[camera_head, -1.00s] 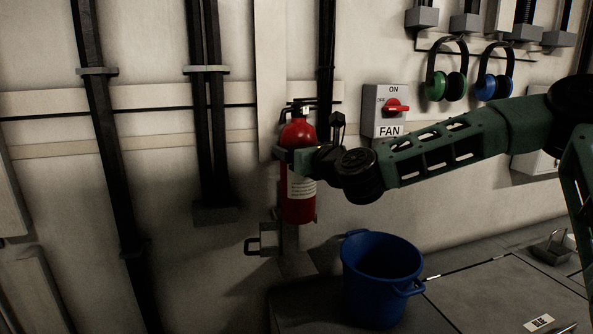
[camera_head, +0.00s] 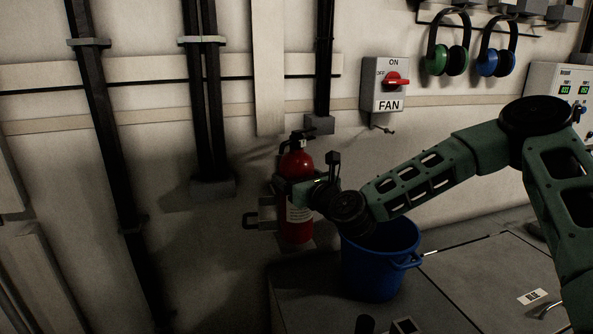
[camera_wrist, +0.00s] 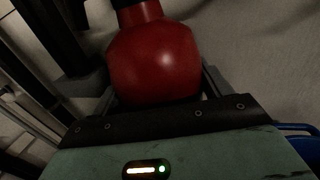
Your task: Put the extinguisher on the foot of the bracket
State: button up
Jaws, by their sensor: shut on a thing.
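The red extinguisher (camera_head: 297,229) stands upright in the head view, with a black valve on top and a white label on its front. My gripper (camera_head: 293,190) is shut around its upper body from the right. In the wrist view the red shoulder of the extinguisher (camera_wrist: 155,60) fills the space between the fingers.
A blue bucket (camera_head: 378,262) stands close at the right, under my forearm. A FAN switch box (camera_head: 385,85) and two pairs of ear defenders (camera_head: 448,45) hang on the wall. Dark vertical pipes (camera_head: 205,110) run down the wall at the left.

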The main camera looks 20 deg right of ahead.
jog(key=shift+f, duration=1.65)
jog(key=o, duration=2)
jog(key=shift+f, duration=0.15)
jog(key=shift+o, duration=0.2)
jog(key=v, duration=1.2)
